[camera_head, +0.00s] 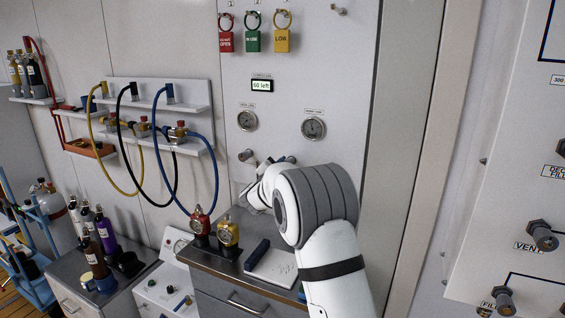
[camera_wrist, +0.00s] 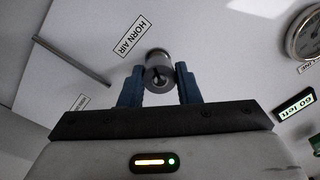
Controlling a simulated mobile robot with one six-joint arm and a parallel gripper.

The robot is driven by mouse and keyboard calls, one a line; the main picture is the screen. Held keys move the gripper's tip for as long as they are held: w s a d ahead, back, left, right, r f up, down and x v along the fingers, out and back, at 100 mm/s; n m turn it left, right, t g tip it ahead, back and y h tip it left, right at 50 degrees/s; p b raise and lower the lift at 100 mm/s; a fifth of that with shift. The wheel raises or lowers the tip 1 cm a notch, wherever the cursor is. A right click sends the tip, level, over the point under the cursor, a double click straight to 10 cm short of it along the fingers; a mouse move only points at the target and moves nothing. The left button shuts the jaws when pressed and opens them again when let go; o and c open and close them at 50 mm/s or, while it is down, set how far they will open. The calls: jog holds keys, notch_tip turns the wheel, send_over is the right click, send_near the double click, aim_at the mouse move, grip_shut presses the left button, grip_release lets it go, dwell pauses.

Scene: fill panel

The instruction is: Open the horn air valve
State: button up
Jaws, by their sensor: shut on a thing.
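The horn air valve (camera_wrist: 158,68) is a round metal knob on the pale panel, beside the "HORN AIR" label (camera_wrist: 131,35) in the wrist view. My gripper (camera_wrist: 160,86) has its two blue fingers on either side of the knob, shut on it. In the head view my gripper (camera_head: 278,161) is at the panel below the gauges, partly hidden by my white arm. The knob between the fingers cannot be made out there. How far the valve is turned cannot be told.
Another knob (camera_head: 246,155) sticks out just left of my gripper. Two gauges (camera_head: 313,128) and a "60 left" display (camera_head: 262,86) are above. Below is a counter (camera_head: 222,262) with red and yellow gauge devices (camera_head: 228,233) and a notepad (camera_head: 272,268). A valve panel (camera_head: 520,200) stands at right.

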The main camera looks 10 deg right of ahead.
jog(key=shift+r+n+p, duration=0.15)
jog(key=shift+n+p, duration=0.3)
jog(key=shift+n, duration=0.35)
jog(key=o, duration=1)
jog(key=shift+c, duration=0.2)
jog(key=b+v, duration=0.1)
jog(key=v, duration=0.6)
jog(key=shift+s+a+b, duration=0.2)
jog(key=shift+s+b, duration=0.1)
jog(key=shift+b, duration=0.05)
